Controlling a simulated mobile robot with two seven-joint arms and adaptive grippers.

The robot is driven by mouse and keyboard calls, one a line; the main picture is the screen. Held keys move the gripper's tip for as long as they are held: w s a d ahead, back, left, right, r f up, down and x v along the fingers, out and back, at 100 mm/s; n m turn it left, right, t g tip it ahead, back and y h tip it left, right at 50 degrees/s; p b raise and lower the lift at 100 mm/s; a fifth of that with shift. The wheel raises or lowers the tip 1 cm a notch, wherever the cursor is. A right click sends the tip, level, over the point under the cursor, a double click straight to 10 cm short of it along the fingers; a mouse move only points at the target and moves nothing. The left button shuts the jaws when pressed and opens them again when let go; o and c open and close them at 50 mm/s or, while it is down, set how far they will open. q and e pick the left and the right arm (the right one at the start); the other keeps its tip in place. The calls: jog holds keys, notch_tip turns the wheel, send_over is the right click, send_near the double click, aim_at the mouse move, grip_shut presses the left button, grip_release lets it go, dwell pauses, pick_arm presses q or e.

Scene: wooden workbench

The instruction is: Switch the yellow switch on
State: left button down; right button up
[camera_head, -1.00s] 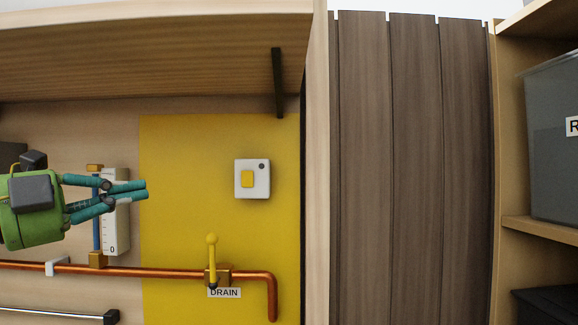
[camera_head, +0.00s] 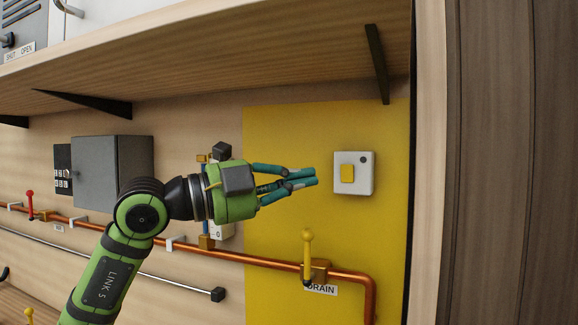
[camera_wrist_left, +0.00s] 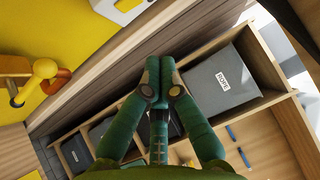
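The yellow switch (camera_head: 347,173) is a yellow rocker on a white square box (camera_head: 367,185) with a dark round dot at its upper right. The box is mounted on the yellow wall panel. Part of the white box also shows at the top edge of the left wrist view (camera_wrist_left: 124,4). My left gripper (camera_head: 315,176) is just left of the box in the head view, with a small gap in the picture. Its teal fingers are together and empty; they also meet in the left wrist view (camera_wrist_left: 160,62). I cannot tell its depth from the panel. My right gripper is not in view.
Below the switch are a yellow-handled drain valve (camera_head: 308,255) and a copper pipe (camera_head: 345,275). A wooden shelf (camera_head: 220,75) with a dark bracket (camera_head: 377,65) overhangs. A wooden post (camera_head: 428,170) stands right of the panel. A grey box (camera_head: 112,170) hangs at left.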

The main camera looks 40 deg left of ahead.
aim_at(347, 173)
pick_arm(q)
jog(key=w+p, duration=0.1)
jog(key=w, duration=0.1)
jog(key=w+d+r+p, duration=0.1)
jog(key=w+p, duration=0.1)
jog(key=w, duration=0.1)
jog(key=w+d+p, duration=0.1)
jog(key=w, duration=0.2)
jog(key=shift+w+d+r+p, duration=0.15)
jog(key=shift+d+r+p, duration=0.05)
jog(key=shift+r+p, duration=0.15)
jog(key=shift+w+a+f, duration=0.1)
jog(key=shift+w+a, duration=0.1)
jog(key=shift+w, duration=0.05)
jog(key=shift+d, duration=0.1)
